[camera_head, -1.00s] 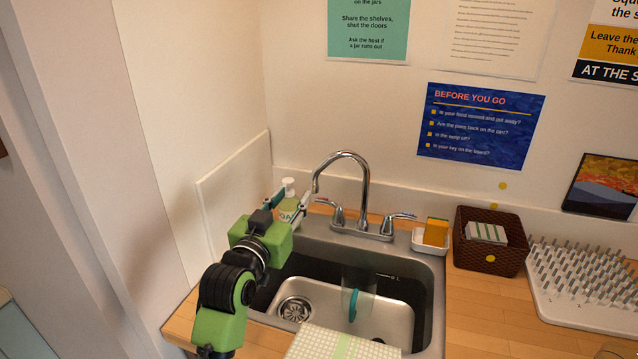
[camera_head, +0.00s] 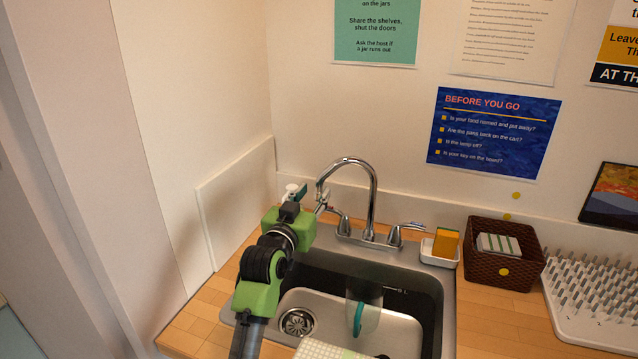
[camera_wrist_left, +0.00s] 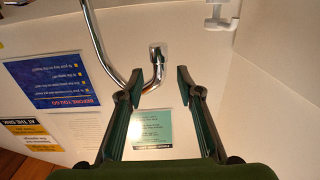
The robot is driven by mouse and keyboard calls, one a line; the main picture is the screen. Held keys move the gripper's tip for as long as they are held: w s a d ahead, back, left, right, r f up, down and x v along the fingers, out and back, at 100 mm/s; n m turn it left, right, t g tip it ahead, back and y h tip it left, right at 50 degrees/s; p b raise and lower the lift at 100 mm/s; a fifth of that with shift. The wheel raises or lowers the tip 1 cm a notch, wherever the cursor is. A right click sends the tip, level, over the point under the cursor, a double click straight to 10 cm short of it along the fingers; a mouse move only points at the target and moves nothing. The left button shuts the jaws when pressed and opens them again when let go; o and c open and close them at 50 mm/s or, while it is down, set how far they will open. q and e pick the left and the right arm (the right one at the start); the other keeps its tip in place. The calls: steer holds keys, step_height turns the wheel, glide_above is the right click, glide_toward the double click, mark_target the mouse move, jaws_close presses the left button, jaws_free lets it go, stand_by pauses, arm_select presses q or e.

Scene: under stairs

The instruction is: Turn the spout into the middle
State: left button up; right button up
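The chrome faucet spout (camera_head: 372,190) arches up behind the sink (camera_head: 392,328). Its end hangs toward the left, over the left side of the sink. My left gripper (camera_head: 311,201) is at the spout's outlet end, coming from the front left. In the left wrist view, the two dark green fingers (camera_wrist_left: 160,83) are spread apart. The spout (camera_wrist_left: 92,30) curves in from the upper left, and its tip lies between or just beyond the fingertips. I cannot tell whether a finger touches it. My right gripper is not in view.
Faucet handles (camera_head: 395,234) flank the spout. A soap bottle (camera_head: 291,190) stands behind my left gripper, partly hidden. A sponge (camera_head: 445,243) in a white holder, a brown basket (camera_head: 498,265) and a drying rack (camera_head: 592,300) are at right. A clear cup (camera_head: 367,307) is in the sink.

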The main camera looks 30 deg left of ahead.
mark_target(317, 188)
arm_select(q)
steer(key=shift+p+x, duration=0.35)
steer(key=shift+x, duration=2)
steer(key=shift+c, duration=0.3)
jaws_close()
